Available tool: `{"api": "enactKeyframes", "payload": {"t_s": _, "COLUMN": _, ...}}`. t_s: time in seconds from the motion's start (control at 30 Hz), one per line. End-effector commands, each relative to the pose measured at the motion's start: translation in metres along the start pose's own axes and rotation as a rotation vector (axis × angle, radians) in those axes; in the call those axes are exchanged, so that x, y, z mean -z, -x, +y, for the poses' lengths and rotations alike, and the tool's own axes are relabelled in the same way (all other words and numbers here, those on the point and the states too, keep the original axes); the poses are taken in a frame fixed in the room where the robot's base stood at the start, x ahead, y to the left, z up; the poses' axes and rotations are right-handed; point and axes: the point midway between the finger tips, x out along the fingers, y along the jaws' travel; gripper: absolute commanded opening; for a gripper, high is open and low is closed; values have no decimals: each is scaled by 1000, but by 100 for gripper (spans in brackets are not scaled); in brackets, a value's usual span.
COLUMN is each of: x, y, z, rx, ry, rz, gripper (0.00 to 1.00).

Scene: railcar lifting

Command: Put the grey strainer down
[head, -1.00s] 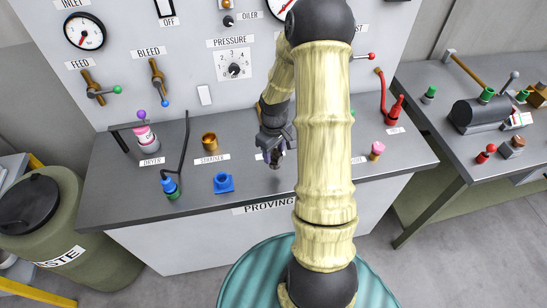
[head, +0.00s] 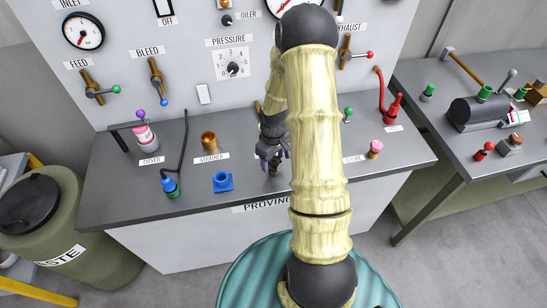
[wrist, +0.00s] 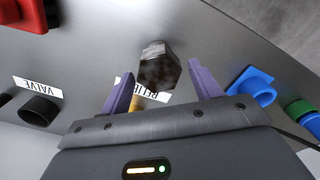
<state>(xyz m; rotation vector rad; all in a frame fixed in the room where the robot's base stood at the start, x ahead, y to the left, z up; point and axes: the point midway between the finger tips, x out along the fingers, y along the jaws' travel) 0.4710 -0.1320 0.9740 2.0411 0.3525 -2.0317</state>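A dark grey, rough, blocky piece (wrist: 158,65), which looks like the grey strainer, shows between and just beyond my finger tips in the wrist view. My gripper (wrist: 160,72) has its two purple fingers spread, with a gap on both sides of the piece. A brass-coloured part (wrist: 135,103) shows below it beside the RELIEF label, partly hidden. I cannot tell how the piece rests. In the head view my gripper (head: 272,163) is low over the middle of the bench, and the piece cannot be made out. The STRAINER label (head: 211,158) lies left, with a brass fitting (head: 208,139) behind it.
A blue square fitting (head: 222,182) stands left of my gripper, and a blue-and-green fitting (head: 170,187) farther left. A pink-topped fitting (head: 375,149) is at the right. The panel rises behind the grey bench (head: 110,190). A waste bin (head: 50,225) stands at the left.

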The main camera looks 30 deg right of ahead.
Motion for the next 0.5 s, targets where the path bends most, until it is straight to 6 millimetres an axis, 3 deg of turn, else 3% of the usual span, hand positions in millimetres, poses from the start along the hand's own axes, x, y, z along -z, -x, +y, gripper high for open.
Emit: {"api": "enactKeyframes", "payload": {"t_s": 0.5, "x": 0, "y": 11, "z": 2, "rx": -2, "ry": -4, "rz": 2, "gripper": 69}}
